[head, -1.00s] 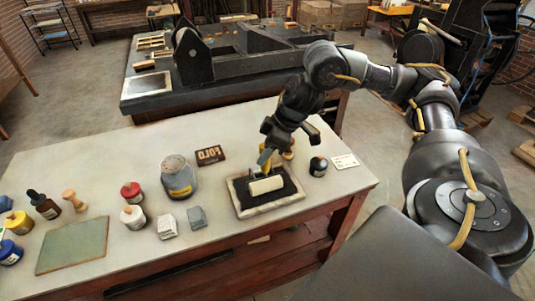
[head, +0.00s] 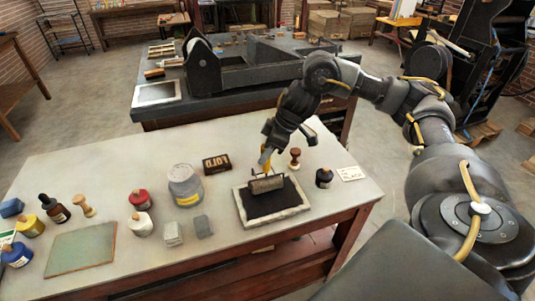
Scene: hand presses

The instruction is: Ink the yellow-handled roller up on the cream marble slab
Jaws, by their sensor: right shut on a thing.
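The cream marble slab (head: 277,220) lies on the table, its middle covered by black ink with a pale rim showing around it. The yellow-handled roller (head: 266,185) is over the back part of the inked area, its cylinder lying crosswise and looking grey-brown. It appears to be on or just above the ink; I cannot tell which. My right gripper (head: 266,157) is shut on the roller's yellow handle from above, and its fingers hide much of the handle. My left gripper is not in view.
A dark bottle (head: 324,178) and a wooden-handled stamp (head: 295,158) stand close right of the slab.

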